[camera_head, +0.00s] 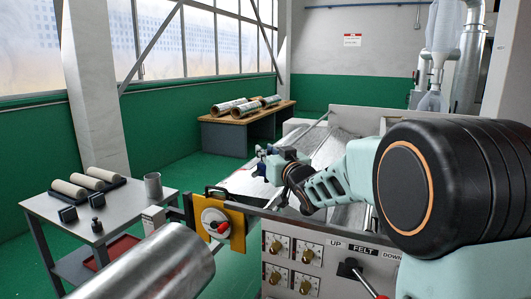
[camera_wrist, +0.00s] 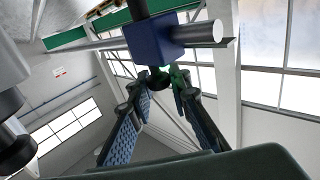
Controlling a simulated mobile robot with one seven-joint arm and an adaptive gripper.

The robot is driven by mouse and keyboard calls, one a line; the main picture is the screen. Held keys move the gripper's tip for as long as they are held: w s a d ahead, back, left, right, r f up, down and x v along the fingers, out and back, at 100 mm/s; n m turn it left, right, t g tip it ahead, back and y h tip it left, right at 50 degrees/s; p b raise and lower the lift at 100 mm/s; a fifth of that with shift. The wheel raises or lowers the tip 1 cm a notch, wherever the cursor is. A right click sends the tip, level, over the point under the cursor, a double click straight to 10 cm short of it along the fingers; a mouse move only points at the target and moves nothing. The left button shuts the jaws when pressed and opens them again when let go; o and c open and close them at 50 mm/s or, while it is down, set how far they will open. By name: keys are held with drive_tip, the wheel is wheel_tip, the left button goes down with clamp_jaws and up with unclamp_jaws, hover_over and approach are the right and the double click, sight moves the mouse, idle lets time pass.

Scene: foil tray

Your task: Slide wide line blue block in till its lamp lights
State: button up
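The blue block (camera_wrist: 160,42) shows at the top of the wrist view, on a pale metal rod (camera_wrist: 205,33). A dark round knob (camera_wrist: 158,82) sits just below it. My gripper (camera_wrist: 160,88) reaches up to the knob with one finger on each side. Whether the fingers touch the knob is too small to tell. In the head view, my gripper (camera_head: 275,158) is at the far left side of the machine, and the blue block (camera_head: 273,170) is partly hidden behind it. I cannot make out the block's lamp.
The machine's front panel (camera_head: 310,255) has several dials and a "FELT" label. A yellow plate (camera_head: 235,235) with a red-tipped handle is on its left. A side table (camera_head: 115,215) holds rollers and a metal cup. A bench (camera_head: 240,125) with rolls stands behind.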

drive_tip(key=o, duration=0.4)
wheel_tip(320, 180, up, 10)
drive_tip(key=shift+r, duration=0.1)
drive_tip(key=shift+s, duration=0.1)
idle(0.4)
